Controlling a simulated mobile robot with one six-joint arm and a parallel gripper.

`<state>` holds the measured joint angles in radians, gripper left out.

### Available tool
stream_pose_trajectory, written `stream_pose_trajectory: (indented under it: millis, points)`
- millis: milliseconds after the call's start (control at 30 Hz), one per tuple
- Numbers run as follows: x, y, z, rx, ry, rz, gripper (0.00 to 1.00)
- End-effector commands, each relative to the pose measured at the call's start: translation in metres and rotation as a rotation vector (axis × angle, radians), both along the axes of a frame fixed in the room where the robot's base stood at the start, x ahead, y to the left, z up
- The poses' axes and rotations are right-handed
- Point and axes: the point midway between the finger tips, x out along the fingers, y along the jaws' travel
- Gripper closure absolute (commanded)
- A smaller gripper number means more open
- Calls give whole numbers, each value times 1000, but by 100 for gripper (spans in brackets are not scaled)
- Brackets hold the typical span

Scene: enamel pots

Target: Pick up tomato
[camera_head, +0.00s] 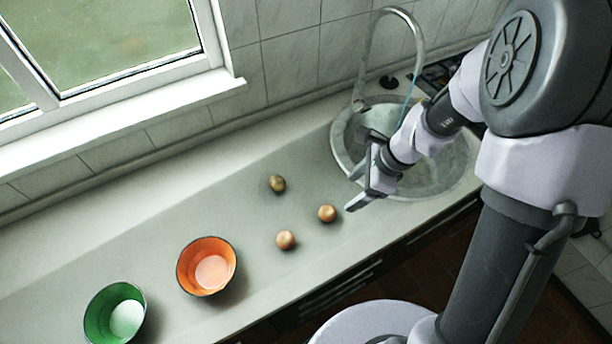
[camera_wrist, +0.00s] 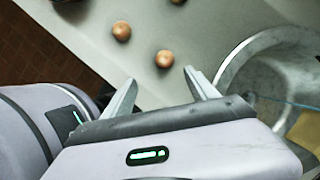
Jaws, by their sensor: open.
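Three small round items lie apart on the counter. Two are orange-brown: one nearer my gripper (camera_head: 327,213) and one further left (camera_head: 286,239). The third is darker and olive-brown (camera_head: 277,183), nearer the wall. None is clearly red, so I cannot tell which is the tomato. My gripper (camera_head: 352,193) is open and empty, above the counter by the sink, right of all three. In the wrist view, the nearer orange-brown item (camera_wrist: 164,58) shows just beyond the open fingertips (camera_wrist: 159,77). The other orange-brown item (camera_wrist: 121,30) is up and left; the dark one is cut off at the top.
An orange bowl (camera_head: 207,266) and a green bowl (camera_head: 115,312) stand on the counter (camera_head: 150,225) at the left. A round metal sink (camera_head: 437,172) with a curved tap (camera_head: 420,40) is beside my gripper. A window sill and tiled wall run behind. The counter around the round items is clear.

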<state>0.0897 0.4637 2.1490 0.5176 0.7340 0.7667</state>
Motion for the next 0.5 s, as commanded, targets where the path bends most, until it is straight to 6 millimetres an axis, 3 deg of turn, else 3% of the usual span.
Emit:
stream_pose_trajectory:
  millis: [100, 233, 500]
  points:
    - [0, 13, -41, -1, 5, 4, 33]
    - [3, 28, -77, -1, 3, 6, 33]
    - [6, 44, -113, -1, 1, 6, 33]
